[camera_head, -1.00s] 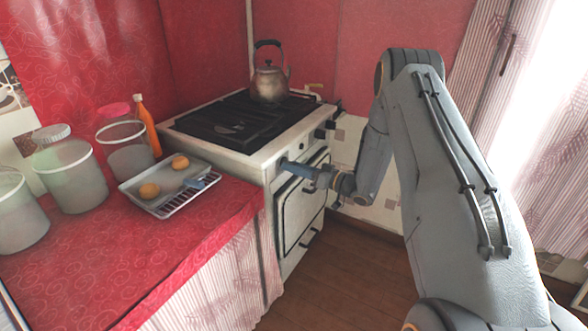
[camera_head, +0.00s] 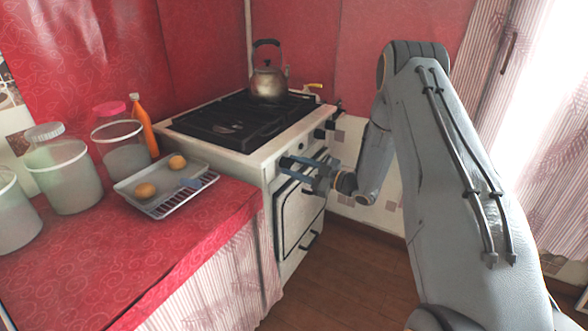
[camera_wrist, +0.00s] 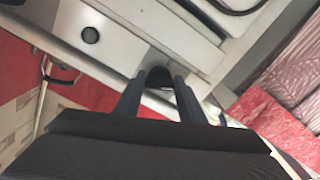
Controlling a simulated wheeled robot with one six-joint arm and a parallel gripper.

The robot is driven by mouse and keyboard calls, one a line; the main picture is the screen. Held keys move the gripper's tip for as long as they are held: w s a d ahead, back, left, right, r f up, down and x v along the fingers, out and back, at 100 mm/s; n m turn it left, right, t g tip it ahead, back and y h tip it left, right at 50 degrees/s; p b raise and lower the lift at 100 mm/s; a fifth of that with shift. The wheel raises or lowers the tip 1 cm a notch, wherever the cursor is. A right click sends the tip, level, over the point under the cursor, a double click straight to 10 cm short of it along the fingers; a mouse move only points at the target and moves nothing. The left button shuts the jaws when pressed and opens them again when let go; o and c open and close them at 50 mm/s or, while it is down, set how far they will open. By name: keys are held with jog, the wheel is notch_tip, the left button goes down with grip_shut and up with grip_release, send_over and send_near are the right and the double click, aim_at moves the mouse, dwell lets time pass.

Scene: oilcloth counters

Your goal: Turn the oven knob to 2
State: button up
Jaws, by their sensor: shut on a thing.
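The white stove (camera_head: 262,170) stands against the wall, with dark knobs on its front panel. My gripper (camera_head: 287,164) is at the left end of this panel, above the oven door (camera_head: 300,211). In the wrist view, a dark rounded oven knob (camera_wrist: 159,76) sits between my two fingertips, and my gripper is shut on it. My fingers hide the knob's sides, and I cannot read any numbers or a pointer mark. In the head view the gripper covers this knob.
Other knobs (camera_head: 320,134) sit further right on the panel. A kettle (camera_head: 268,83) stands on the black hob. A tray (camera_head: 165,207) with two round yellowish items, tubs (camera_head: 65,178) and an orange bottle (camera_head: 144,128) are on the red counter. Wooden floor (camera_head: 335,270) is clear before the stove.

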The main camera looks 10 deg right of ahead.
jog(key=shift+n, duration=0.5)
jog(key=o, duration=1)
jog(key=shift+o, duration=0.2)
jog(key=b+v, duration=0.1)
jog(key=v, duration=0.6)
jog(key=shift+s+d, duration=0.3)
jog(key=shift+r, duration=0.1)
